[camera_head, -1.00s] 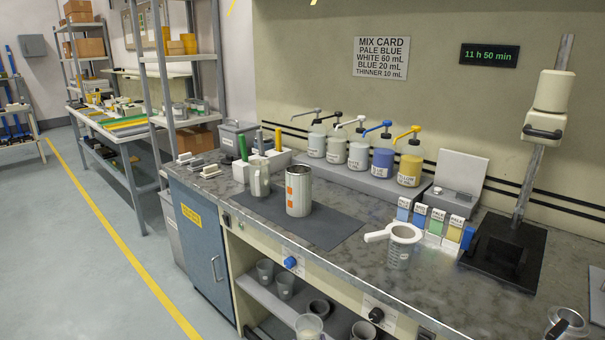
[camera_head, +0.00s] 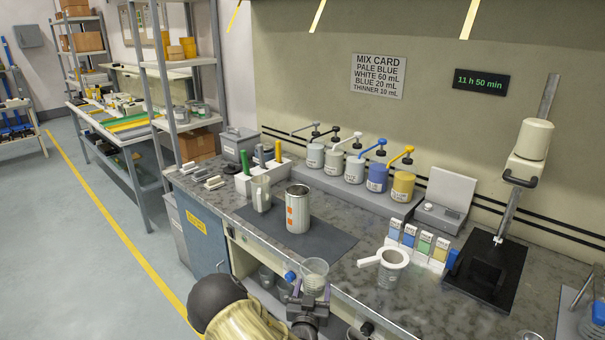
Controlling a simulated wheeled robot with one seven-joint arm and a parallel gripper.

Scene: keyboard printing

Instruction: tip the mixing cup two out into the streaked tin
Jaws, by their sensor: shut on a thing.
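The streaked tin (camera_head: 298,213) is an open metal can with orange marks on its side.
The dark mat (camera_head: 335,240) has bare room right of the tin. A clear cup with a white-handled strainer (camera_head: 393,258) stands to the right. Pump bottles (camera_head: 354,168) line the back. More cups sit on the shelf below.

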